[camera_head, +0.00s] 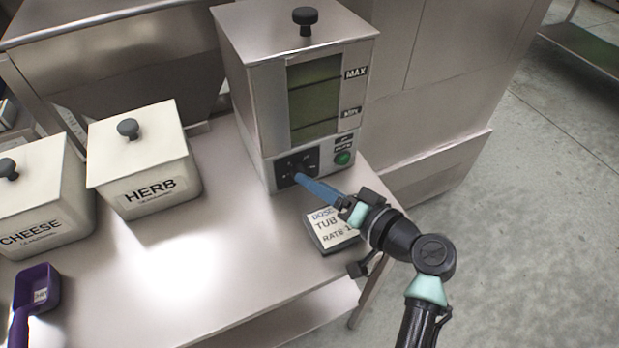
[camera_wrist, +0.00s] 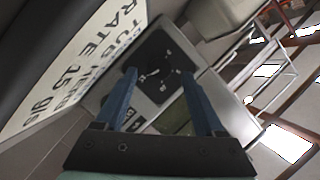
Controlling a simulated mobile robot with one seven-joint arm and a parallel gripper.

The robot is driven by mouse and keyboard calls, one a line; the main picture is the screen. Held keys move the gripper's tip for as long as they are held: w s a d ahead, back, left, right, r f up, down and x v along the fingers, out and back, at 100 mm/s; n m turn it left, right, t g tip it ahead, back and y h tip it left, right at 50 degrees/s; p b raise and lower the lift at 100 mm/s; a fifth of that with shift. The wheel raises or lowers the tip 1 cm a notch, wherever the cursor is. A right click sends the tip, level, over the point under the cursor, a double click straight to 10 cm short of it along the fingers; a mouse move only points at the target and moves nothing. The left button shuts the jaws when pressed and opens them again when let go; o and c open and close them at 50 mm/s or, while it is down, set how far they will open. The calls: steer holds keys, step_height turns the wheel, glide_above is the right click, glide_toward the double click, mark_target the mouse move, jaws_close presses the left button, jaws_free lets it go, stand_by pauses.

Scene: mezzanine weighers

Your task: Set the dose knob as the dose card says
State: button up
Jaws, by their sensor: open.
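The dose dial (camera_head: 284,164) is a black square panel low on the front of a steel dispenser (camera_head: 256,110). In the wrist view the dial panel (camera_wrist: 160,58) shows white marks around its face; the knob's setting is too small to read. My gripper (camera_head: 299,178) has blue fingers and is open, its tips close to the dial. In the wrist view my gripper (camera_wrist: 159,74) has one finger each side of the dial's middle; I cannot tell whether they touch the knob. The dose card (camera_head: 331,232) stands below my gripper. The card (camera_wrist: 72,75) shows "TUB" and "RATE 15" in the wrist view.
A green button (camera_head: 343,158) sits right of the dial, under a window marked MAX. HERB (camera_head: 143,165) and CHEESE (camera_head: 38,205) tubs, both lidded, stand left, with a purple scoop (camera_head: 38,285) in front. The steel counter (camera_head: 190,270) between is clear.

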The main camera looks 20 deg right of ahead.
steer(key=v, duration=1)
